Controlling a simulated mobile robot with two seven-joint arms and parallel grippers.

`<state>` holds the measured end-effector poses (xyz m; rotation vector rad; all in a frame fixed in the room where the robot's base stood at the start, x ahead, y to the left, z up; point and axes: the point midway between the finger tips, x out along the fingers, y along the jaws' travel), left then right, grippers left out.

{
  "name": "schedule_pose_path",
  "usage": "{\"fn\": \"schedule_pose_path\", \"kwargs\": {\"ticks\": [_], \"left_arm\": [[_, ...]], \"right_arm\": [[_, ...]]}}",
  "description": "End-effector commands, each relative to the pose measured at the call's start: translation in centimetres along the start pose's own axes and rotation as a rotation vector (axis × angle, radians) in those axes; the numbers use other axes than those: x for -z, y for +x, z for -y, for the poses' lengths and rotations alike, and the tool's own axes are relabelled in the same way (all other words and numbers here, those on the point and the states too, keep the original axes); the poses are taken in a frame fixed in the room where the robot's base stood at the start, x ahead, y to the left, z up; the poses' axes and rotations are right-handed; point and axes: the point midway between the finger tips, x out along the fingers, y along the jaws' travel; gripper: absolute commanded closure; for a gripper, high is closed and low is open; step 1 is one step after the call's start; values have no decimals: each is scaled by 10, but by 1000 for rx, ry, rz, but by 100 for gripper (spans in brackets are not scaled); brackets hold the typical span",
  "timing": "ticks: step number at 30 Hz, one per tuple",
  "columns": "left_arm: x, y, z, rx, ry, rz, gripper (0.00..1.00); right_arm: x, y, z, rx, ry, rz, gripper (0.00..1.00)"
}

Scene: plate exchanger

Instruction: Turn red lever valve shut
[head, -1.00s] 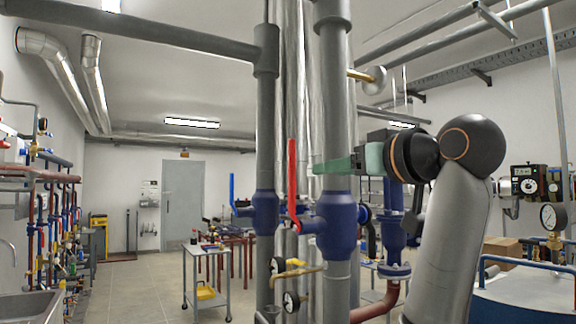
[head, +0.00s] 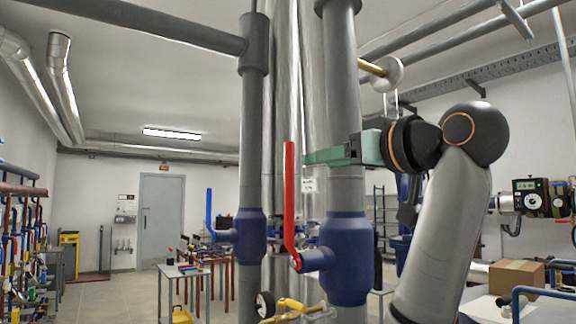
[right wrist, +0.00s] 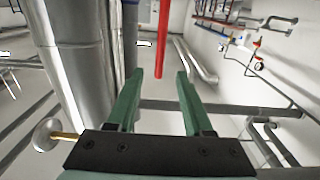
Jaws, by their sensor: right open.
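The red lever (head: 289,200) stands upright, its lower end bent into the side of a blue valve body (head: 346,258) on a grey vertical pipe. My right gripper (head: 308,157) comes in from the right, in front of the pipe, its green fingers pointing left towards the lever's upper part. In the right wrist view the two green fingers (right wrist: 160,75) are spread and empty. The red lever (right wrist: 165,42) shows beyond their tips, in line with the gap; I see no contact. My left gripper is not in view.
A blue lever (head: 209,212) on a second blue valve (head: 250,238) stands to the left. A brass-stemmed round fitting (head: 382,73) sticks out above my right gripper. A gauge (head: 264,304) and yellow handle (head: 290,304) sit below. A small table (head: 185,271) stands farther back.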

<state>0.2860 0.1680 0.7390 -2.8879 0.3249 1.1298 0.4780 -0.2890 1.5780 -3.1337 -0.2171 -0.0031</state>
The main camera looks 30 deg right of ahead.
Motion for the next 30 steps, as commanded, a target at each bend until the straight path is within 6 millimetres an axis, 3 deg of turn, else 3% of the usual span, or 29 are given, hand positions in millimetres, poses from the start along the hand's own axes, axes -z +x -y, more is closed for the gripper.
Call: {"fn": "schedule_pose_path", "kwargs": {"ticks": [9, 15, 28, 30], "left_arm": [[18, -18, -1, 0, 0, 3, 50], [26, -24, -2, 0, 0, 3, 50], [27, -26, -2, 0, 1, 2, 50], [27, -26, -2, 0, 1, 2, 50]], "right_arm": [[2, 67, 1, 3, 2, 6, 49], [1, 96, 1, 2, 1, 4, 49], [-1, 107, 0, 1, 0, 1, 49], [-1, 107, 0, 1, 0, 1, 54]]}}
